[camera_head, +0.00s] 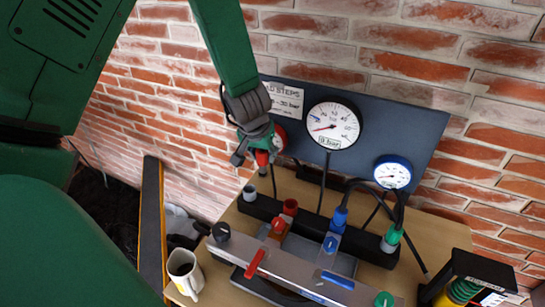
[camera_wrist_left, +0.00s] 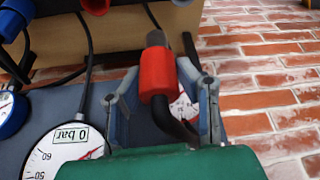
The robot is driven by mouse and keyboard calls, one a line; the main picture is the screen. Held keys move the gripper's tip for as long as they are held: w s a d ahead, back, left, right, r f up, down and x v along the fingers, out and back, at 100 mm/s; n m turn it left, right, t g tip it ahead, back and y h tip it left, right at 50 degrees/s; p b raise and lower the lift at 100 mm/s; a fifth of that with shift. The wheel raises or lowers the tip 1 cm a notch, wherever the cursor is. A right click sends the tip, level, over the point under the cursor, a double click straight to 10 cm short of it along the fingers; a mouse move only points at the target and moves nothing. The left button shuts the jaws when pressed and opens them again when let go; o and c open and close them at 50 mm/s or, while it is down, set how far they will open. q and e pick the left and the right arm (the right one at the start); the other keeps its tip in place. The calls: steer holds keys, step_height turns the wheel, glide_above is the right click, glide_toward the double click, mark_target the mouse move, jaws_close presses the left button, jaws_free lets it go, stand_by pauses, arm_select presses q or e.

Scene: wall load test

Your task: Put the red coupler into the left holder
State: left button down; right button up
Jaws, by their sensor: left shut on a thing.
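My left gripper (camera_head: 257,152) is shut on the red coupler (camera_head: 262,158), in front of the dark gauge panel and above the bench. In the left wrist view the red coupler (camera_wrist_left: 156,72) sits between the two grey fingers of the gripper (camera_wrist_left: 163,82). Its grey tip points away from the palm, and a black hose bends from its near end. A grey cylindrical holder (camera_head: 249,192) stands at the left end of the black bar, below and left of the coupler; it appears to be the left holder. The coupler is apart from it. My right gripper is not in view.
A red port (camera_head: 290,206), a blue coupler (camera_head: 340,217) and a green coupler (camera_head: 391,239) stand along the bar and manifold, with black hoses. Gauges (camera_head: 332,126) hang on the panel (camera_head: 385,125). A mug (camera_head: 186,275) stands at the bench's left front.

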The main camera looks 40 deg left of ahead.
arm_select(q)
steer(key=shift+s+a, duration=0.15)
steer(key=shift+a, duration=0.7)
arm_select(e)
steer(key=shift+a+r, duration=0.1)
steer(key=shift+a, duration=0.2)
arm_select(q)
steer(key=shift+d, duration=0.1)
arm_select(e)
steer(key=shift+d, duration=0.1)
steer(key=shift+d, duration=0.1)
arm_select(q)
steer(key=a, duration=0.1)
steer(key=s+a, duration=0.1)
steer(key=a, duration=0.1)
steer(key=shift+a+f, duration=0.1)
steer(key=shift+a, duration=0.05)
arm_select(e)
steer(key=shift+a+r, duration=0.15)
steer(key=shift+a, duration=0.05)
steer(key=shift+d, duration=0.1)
